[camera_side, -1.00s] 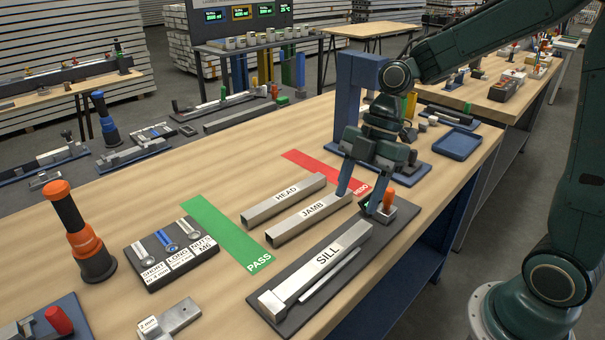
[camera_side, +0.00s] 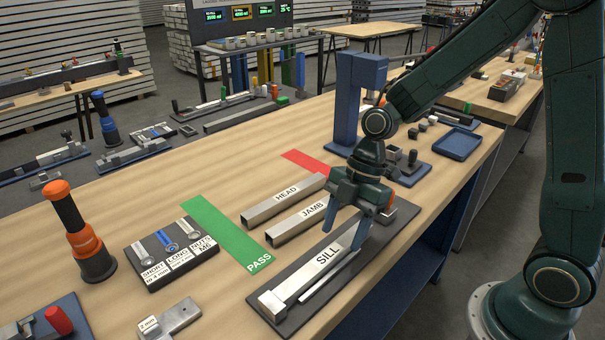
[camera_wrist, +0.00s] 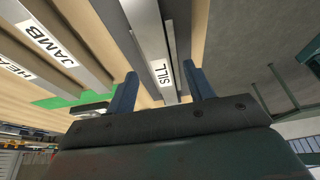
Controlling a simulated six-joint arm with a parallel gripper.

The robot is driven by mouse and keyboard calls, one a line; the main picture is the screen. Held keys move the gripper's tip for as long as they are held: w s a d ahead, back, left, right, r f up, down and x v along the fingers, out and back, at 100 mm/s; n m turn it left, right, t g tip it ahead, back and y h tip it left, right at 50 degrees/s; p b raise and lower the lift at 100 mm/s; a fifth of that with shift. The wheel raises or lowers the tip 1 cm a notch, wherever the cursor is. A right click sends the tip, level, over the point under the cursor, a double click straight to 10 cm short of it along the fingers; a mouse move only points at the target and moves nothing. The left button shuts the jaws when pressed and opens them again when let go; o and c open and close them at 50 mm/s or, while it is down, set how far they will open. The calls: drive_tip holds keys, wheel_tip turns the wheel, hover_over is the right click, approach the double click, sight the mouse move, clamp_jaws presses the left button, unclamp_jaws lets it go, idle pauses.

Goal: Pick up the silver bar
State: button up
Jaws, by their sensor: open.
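Three silver bars lie on the wooden bench: the SILL bar (camera_side: 297,281), the JAMB bar (camera_side: 288,229) and the HEAD bar (camera_side: 262,213). The SILL bar rests on a dark base plate (camera_side: 281,326). My gripper (camera_side: 343,236) is open and points down over the far part of the SILL bar. In the wrist view, the SILL bar (camera_wrist: 150,32) runs up between the two blue fingers of my gripper (camera_wrist: 160,74). Whether the fingers reach down past the bar's top is unclear. The JAMB bar also shows left in the wrist view (camera_wrist: 80,65).
A green PASS strip (camera_side: 226,232) and a red strip (camera_side: 300,160) cross the bench. A black fastener tray (camera_side: 172,255) and an orange-black tool (camera_side: 82,240) stand at left. A blue post (camera_side: 350,105) and blue tray (camera_side: 457,144) are at the back.

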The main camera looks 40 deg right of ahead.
sight(336, 248)
drive_tip(key=shift+x, duration=1.55)
clamp_jaws()
drive_tip(key=shift+w+r, duration=0.1)
drive_tip(key=shift+r, duration=0.05)
wheel_tip(336, 248, up, 20)
idle(0.5)
